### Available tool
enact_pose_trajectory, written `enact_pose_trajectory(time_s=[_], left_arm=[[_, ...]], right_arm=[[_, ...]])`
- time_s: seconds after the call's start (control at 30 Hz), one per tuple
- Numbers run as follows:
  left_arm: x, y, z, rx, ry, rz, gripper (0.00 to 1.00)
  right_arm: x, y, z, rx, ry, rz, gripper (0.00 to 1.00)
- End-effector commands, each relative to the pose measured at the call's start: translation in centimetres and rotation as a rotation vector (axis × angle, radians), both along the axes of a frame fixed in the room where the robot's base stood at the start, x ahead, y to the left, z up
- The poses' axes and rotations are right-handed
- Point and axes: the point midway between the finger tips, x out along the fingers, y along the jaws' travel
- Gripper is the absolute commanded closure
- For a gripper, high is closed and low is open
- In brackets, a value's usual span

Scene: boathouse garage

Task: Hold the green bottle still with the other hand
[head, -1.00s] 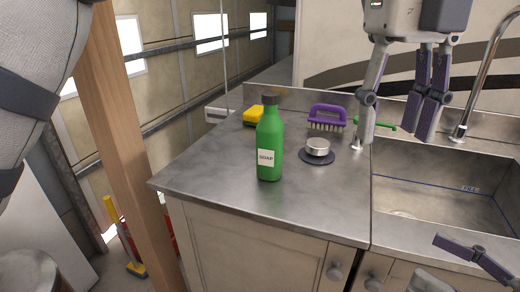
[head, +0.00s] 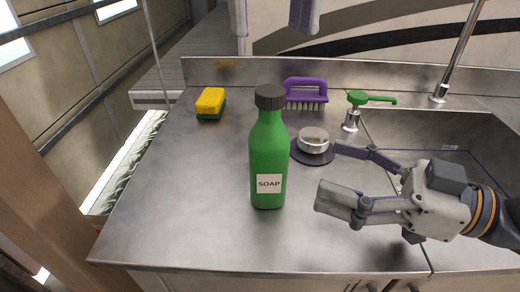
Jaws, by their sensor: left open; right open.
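The green bottle (head: 267,150) stands upright on the metal counter, with a dark cap and a white label reading SOAP. My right gripper (head: 334,174) comes in from the right, its open fingers pointing left towards the bottle. A gap of bare counter shows between its fingertips and the bottle, and nothing is between the fingers. My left gripper (head: 272,22) is at the top edge, above and beyond the bottle in the picture. Only its two spread fingers show; its body is cut off. No hand touches the bottle.
A round metal lid or stopper on a dark disc (head: 313,145) sits right of the bottle, near my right fingers. The sink (head: 440,140) is right; the left counter is clear.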

Motion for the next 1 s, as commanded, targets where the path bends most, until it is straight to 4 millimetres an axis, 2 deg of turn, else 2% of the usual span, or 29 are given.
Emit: enact_pose_trajectory(time_s=[0.2,0.4,0.57,0.8,1.0], left_arm=[[0.0,0.0,0.0,0.0,0.001,0.001,0.54],[0.0,0.0,0.0,0.0,0.001,0.001,0.54],[0.0,0.0,0.0,0.0,0.001,0.001,0.54],[0.0,0.0,0.0,0.0,0.001,0.001,0.54],[0.0,0.0,0.0,0.0,0.001,0.001,0.54]], right_arm=[[1.9,5.1,-0.2,-0.002,0.003,0.005,0.27],[3.4,8.4,-0.1,-0.001,0.002,0.003,0.27],[3.9,9.4,0.0,-0.001,0.001,0.0,0.27],[3.9,9.5,0.0,-0.001,0.001,0.0,0.27],[3.9,9.5,0.0,-0.001,0.001,0.0,0.73]])
